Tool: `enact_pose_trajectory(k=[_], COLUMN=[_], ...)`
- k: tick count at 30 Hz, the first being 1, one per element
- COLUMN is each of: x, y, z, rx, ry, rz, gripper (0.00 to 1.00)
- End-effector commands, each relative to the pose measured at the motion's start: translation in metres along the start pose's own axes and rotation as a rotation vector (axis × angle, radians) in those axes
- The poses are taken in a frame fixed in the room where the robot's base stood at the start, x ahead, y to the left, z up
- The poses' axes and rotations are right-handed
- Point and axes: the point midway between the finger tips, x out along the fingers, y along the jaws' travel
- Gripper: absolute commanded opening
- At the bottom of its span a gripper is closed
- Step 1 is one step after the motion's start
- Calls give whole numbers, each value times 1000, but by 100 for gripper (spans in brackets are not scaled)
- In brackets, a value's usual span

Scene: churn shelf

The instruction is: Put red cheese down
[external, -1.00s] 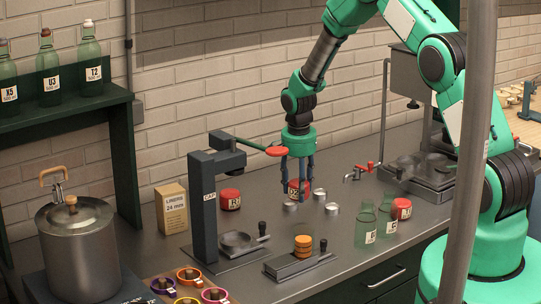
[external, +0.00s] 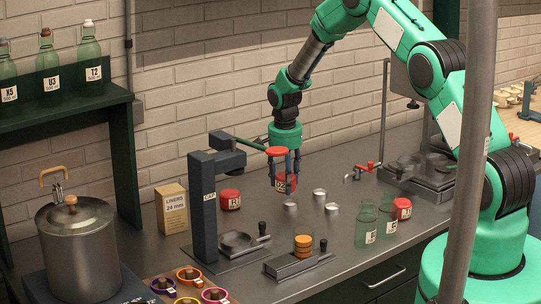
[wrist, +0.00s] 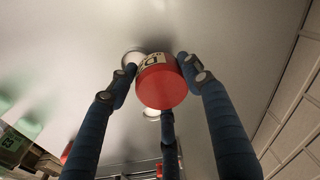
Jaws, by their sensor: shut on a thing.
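My gripper (external: 285,174) points down above the counter and is shut on a red cheese (external: 286,184) with a dark-lettered label. In the wrist view the cheese (wrist: 163,88) sits between my blue fingers, with its plain red face toward the camera. It appears to be held above the counter, but the exact gap beneath it is hard to tell. Two similar red cheeses stand on the counter: one labelled at the left (external: 230,200) near the wall, and one at the right (external: 403,208) behind the green bottles.
The capping stand (external: 203,210) with its red-knobbed lever is close at the left of my gripper. Small metal lids (external: 319,195) lie below. Green bottles (external: 366,225) stand at the right. A liners box (external: 172,208) and a steel churn (external: 78,250) are farther left.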

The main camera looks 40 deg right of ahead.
Motion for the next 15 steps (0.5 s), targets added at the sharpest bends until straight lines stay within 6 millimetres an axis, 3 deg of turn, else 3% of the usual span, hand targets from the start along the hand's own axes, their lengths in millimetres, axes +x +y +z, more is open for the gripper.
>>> enact_pose_trajectory(k=[15], x=[11], y=[-51], z=[-41], rx=[0], ry=[1], rz=[-1], gripper=[19])
